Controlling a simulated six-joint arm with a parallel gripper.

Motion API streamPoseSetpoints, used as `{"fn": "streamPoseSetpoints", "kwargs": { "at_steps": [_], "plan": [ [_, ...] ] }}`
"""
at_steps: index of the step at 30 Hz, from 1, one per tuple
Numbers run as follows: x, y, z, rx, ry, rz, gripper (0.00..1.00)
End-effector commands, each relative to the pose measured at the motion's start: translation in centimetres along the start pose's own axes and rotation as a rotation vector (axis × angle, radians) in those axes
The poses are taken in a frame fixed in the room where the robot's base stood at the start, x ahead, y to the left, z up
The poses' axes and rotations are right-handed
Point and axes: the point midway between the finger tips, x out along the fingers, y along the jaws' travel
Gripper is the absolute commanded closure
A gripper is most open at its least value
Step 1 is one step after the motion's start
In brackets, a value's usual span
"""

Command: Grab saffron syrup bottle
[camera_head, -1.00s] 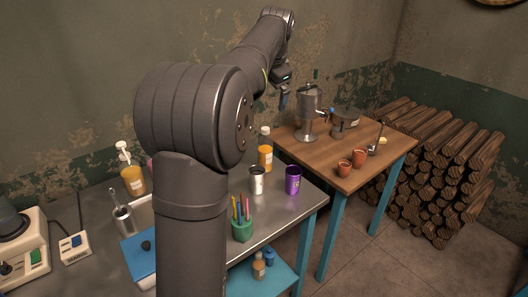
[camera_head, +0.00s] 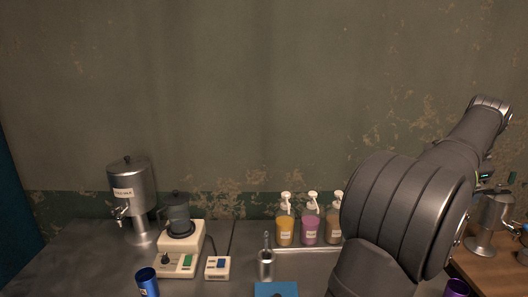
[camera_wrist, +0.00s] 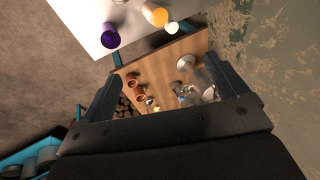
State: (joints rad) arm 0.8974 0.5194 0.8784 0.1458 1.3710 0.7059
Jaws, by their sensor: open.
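A pump bottle with yellow-orange liquid (camera_head: 285,230) stands on the metal counter (camera_head: 75,245) in the head view. It has a white pump top and a label too small to read; its colour fits saffron syrup. A pink bottle (camera_head: 310,229) and a brown bottle (camera_head: 334,222) stand to its right, the brown one partly hidden by my arm. My gripper (camera_wrist: 165,66) is open and empty in the wrist view. It is high over the wooden side table (camera_wrist: 155,62), far right of the pump bottles. An orange bottle (camera_wrist: 155,15) shows at the top of the wrist view.
A milk dispenser (camera_head: 130,203), a blender-like machine (camera_head: 180,240) and a blue cup (camera_head: 147,281) stand left of the bottles. A metal holder (camera_head: 265,264) stands just in front of them. Terracotta cups (camera_wrist: 134,85) and metal pots sit on the side table.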

Motion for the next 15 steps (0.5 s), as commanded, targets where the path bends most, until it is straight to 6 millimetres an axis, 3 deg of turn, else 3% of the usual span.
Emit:
{"fn": "streamPoseSetpoints", "kwargs": {
  "at_steps": [1,3,11,15],
  "plan": [
    [0.0,0.0,0.0,0.0,0.0,0.0,0.2],
    [0.0,0.0,0.0,0.0,0.0,0.0,0.31],
    [0.1,0.0,0.0,-0.001,0.001,0.002,0.31],
    [2.5,-0.8,0.6,-0.035,0.04,0.052,0.31]
  ]
}}
